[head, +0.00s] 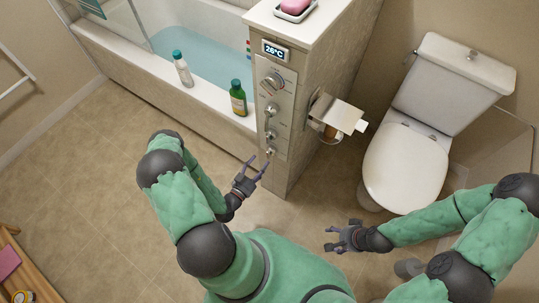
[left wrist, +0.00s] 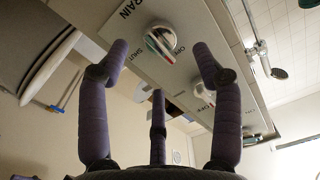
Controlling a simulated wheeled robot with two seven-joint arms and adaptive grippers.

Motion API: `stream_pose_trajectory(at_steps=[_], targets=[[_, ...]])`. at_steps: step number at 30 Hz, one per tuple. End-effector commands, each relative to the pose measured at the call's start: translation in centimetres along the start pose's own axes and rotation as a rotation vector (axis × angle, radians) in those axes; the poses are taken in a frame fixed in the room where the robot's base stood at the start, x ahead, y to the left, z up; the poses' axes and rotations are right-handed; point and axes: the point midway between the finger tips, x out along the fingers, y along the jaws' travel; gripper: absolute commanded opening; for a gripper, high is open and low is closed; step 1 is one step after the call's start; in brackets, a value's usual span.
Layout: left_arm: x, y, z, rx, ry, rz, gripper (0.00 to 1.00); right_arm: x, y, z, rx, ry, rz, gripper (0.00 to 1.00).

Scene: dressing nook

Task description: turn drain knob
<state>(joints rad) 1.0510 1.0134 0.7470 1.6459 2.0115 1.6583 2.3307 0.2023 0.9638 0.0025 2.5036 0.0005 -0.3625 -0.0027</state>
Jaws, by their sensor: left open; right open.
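The drain knob (left wrist: 160,40) is a round white knob with a coloured bar, on a metal panel lettered "DRAIN", "SHUT" and "OPEN" in the left wrist view. In the head view it appears to be the lowest knob (head: 270,152) on the control panel (head: 262,100). My left gripper (head: 258,165) is open just in front of the panel's lower end. In the left wrist view its fingers spread to either side of the knob, apparently short of it; contact cannot be told. My right gripper (head: 333,238) is open and empty above the floor, left of the toilet.
Other knobs (head: 272,82) sit higher on the panel, under a 26°C display (head: 275,50). A green bottle (head: 238,98) and a white bottle (head: 182,68) stand on the bathtub rim (head: 140,62). A paper holder (head: 337,113) juts from the wall beside the toilet (head: 405,165).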

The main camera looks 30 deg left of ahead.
Motion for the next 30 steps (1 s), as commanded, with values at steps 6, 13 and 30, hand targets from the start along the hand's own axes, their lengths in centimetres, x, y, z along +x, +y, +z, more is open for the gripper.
stream_pose_trajectory(at_steps=[6,13,30], targets=[[3.5,0.1,0.1,0.003,0.004,0.004,0.66,1.1,0.4,-0.1,0.000,0.000,0.000,0.66],[5.9,0.1,0.0,0.003,0.002,0.003,0.66,1.7,0.6,-0.1,0.000,0.000,0.000,0.66],[6.6,0.0,-0.1,0.001,0.001,0.000,0.26,1.8,0.7,-0.1,0.000,0.001,0.000,0.66]])
